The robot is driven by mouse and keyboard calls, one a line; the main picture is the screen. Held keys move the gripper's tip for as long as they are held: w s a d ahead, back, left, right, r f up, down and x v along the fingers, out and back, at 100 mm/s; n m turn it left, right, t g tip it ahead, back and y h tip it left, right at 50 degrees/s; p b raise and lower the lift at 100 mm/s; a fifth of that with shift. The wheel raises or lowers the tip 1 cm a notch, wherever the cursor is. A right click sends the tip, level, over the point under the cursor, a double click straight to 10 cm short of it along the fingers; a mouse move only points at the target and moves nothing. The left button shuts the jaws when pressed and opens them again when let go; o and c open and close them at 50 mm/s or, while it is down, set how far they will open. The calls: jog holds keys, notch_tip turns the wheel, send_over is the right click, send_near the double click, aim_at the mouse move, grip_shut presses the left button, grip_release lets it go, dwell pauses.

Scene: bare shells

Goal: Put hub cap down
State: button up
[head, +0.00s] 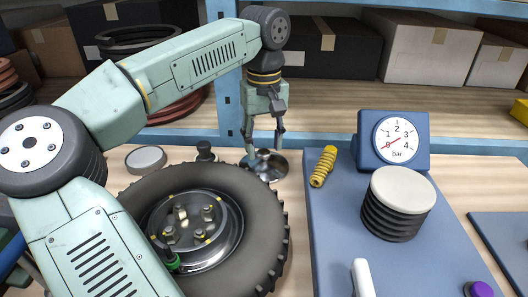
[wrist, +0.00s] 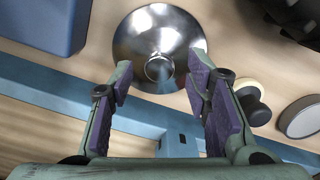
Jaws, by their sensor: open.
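The hub cap (head: 270,169) is a shiny round metal dome with a small raised knob in its middle. It rests on the wooden bench top behind the tire, and it shows at the top middle of the wrist view (wrist: 133,38). My gripper (head: 264,137) is right above the hub cap, pointing down. In the wrist view its two purple-padded fingers (wrist: 160,80) are spread apart, with the knob in line with the gap between them. They hold nothing. Whether a fingertip touches the cap is unclear.
A tire with a lug-bolted wheel (head: 268,245) lies in front of the hub cap. A small black knob (head: 205,152) and a round grey disc (head: 146,159) stand to the left. A blue board (head: 335,240) with a pressure gauge (head: 396,138) and yellow coil (head: 323,166) is to the right.

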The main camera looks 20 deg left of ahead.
aim_at(264, 152)
notch_tip(264, 152, up, 9)
jog(key=shift+r+b, duration=0.2)
jog(key=shift+b, duration=0.15)
jog(key=shift+f, duration=0.1)
